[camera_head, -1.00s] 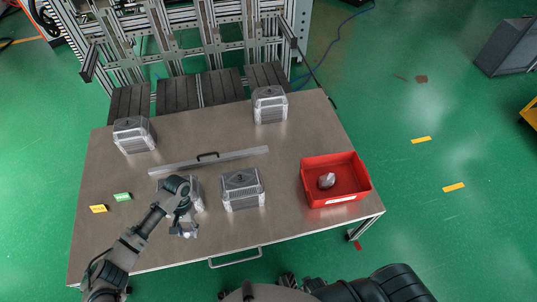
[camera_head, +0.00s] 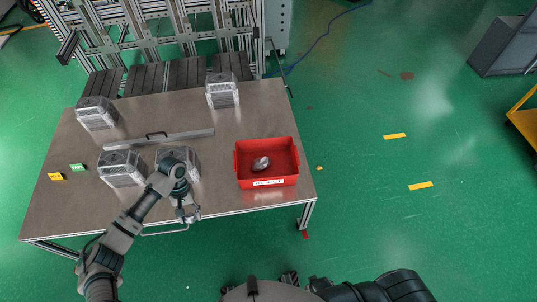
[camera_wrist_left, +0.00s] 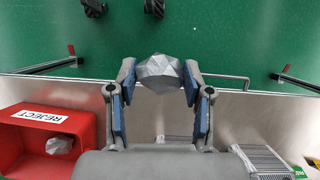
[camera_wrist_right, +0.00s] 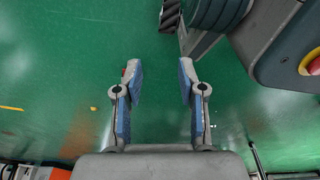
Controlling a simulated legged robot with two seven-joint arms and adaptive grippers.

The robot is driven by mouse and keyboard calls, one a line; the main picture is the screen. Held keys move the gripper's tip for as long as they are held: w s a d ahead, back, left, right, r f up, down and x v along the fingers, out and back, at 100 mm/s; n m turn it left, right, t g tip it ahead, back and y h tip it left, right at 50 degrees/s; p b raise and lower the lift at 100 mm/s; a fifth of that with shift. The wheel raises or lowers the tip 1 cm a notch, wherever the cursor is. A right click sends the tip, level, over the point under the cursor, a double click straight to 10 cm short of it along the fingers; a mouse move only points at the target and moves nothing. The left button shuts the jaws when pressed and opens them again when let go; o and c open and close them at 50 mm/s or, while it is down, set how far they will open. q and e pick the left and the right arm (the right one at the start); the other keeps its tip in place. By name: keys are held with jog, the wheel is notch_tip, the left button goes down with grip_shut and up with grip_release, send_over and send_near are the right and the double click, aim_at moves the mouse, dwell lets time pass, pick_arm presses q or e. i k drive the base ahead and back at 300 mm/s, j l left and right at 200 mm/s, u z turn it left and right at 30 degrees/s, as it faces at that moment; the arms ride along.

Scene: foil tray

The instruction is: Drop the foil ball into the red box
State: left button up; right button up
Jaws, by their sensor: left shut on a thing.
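My left gripper (camera_head: 187,213) is over the table's front edge, left of the red box (camera_head: 267,183) in the head view. In the left wrist view, my left gripper (camera_wrist_left: 159,75) is shut on a faceted grey foil ball (camera_wrist_left: 158,72) between its fingertips. The red box (camera_wrist_left: 82,127) is at the lower left there, apart from the held ball, with a REJECT label. Another grey foil lump (camera_head: 261,163) lies inside the box. My right gripper (camera_wrist_right: 160,82) is open and empty over the green floor in the right wrist view.
A metal rail (camera_head: 160,140) lies between the rows. Yellow (camera_head: 56,176) and green (camera_head: 77,167) labels lie left.

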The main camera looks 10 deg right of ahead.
aim_at(267, 176)
jog(key=l, duration=0.55)
jog(key=k+l, duration=0.15)
jog(key=l, duration=0.9)
jog(key=i+l, duration=0.65)
jog(key=i, duration=0.2)
jog(key=u, duration=0.05)
